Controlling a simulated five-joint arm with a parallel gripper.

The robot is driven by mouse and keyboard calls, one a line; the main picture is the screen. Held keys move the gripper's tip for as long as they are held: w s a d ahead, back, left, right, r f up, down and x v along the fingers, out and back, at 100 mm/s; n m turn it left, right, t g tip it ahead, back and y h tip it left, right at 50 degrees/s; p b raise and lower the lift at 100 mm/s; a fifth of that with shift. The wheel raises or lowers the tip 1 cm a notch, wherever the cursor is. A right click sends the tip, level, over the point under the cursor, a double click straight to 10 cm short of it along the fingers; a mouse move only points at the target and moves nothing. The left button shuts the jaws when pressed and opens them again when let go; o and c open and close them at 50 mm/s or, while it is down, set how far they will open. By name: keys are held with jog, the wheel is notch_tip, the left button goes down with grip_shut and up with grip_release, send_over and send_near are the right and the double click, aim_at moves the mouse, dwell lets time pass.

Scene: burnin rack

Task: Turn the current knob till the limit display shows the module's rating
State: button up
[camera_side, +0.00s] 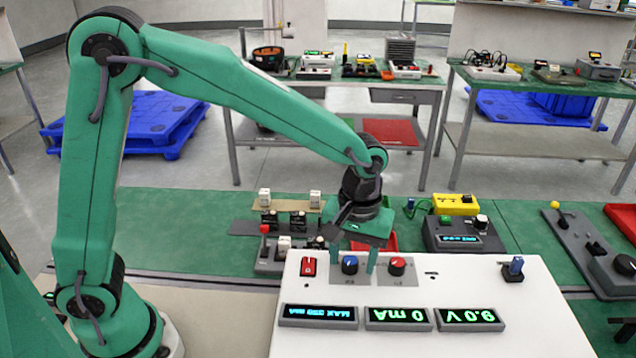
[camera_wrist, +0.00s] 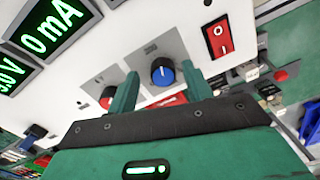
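A white panel (camera_side: 540,290) carries a blue knob (camera_side: 350,265) and a red knob (camera_side: 397,266). I cannot read which is marked for current. My gripper (camera_side: 353,262) points down at the blue knob, one finger on each side. In the wrist view the blue knob (camera_wrist: 162,72) sits between the open fingers, with gaps on both sides. The limit display (camera_side: 318,311) appears upside down in the side view and seems to read MAX 350 mA. Other displays show 0 mA (camera_side: 399,314) and 9.0 V (camera_side: 470,316). I cannot make out a module rating.
A red rocker switch (camera_side: 308,266) is left of the blue knob. A blue-topped part (camera_side: 514,266) stands at the panel's right. Behind are a dark unit with a lit display (camera_side: 459,239), a yellow box (camera_side: 455,204) and a rack of small parts (camera_side: 290,222).

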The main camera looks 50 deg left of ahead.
aim_at(353, 260)
jog(key=shift+a, duration=0.1)
jog(key=shift+w+r, duration=0.1)
jog(key=shift+r, duration=3.75)
jog(key=shift+r, duration=0.1)
jog(key=shift+a+r, duration=0.1)
jog(key=shift+a, duration=0.05)
jog(key=s+a+r+m+t, duration=0.2)
jog(key=s+a+m+t, duration=0.1)
jog(key=s+a, duration=0.4)
jog(key=s+a+r+m+t, duration=0.2)
jog(key=s+a+t, duration=0.1)
jog(key=s+a, duration=0.5)
jog(key=shift+s+a+m, duration=0.25)
jog(key=shift+a+m, duration=0.15)
jog(key=shift+a, duration=0.15)
